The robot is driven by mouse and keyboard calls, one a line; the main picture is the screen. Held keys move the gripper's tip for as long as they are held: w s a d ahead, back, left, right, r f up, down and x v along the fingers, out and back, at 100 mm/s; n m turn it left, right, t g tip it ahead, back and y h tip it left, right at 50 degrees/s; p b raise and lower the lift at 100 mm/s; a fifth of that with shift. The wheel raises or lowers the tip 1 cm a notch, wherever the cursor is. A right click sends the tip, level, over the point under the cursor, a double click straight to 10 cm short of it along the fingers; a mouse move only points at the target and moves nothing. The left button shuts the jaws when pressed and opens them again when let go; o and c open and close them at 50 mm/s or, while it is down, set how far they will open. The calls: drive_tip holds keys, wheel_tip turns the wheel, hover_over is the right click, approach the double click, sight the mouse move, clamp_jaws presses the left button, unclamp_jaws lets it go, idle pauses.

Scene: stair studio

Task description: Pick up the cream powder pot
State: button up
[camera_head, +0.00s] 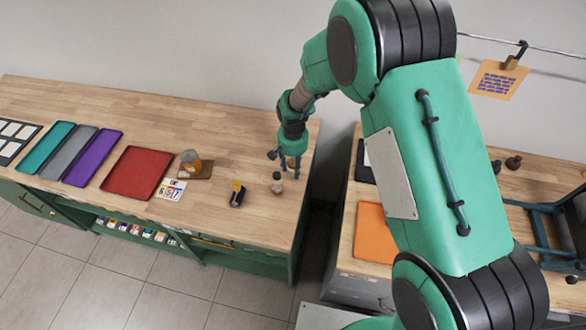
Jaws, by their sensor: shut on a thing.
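My gripper (287,164) hangs low over the right end of the long wooden counter, pointing down. It is shut on a small, pale tan thing (291,163), which looks like the cream powder pot. The fingers hide much of it, and I cannot tell whether its base touches the counter. A small pot with a pale top and dark parts (277,184) stands just in front of the gripper.
A dark pot with a yellow top (237,195) and an amber jar (190,161) by a brown board stand left. Red (134,171), purple (92,157), grey and teal trays lie farther left. A number card (171,189) lies near the front edge. A gap separates the right-hand bench with its orange sheet (374,234).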

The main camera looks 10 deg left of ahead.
wheel_tip(320, 180, up, 2)
drive_tip(key=shift+s+d+r, duration=0.1)
drive_tip(key=shift+s+r, duration=0.05)
drive_tip(key=s+d+r+p, duration=0.1)
drive_tip(key=s+d, duration=0.6)
drive_tip(key=s, duration=0.6)
drive_tip(key=shift+s+d, duration=0.3)
drive_tip(key=shift+d, duration=0.1)
drive_tip(key=shift+r, duration=0.1)
drive_tip(key=shift+w, duration=0.1)
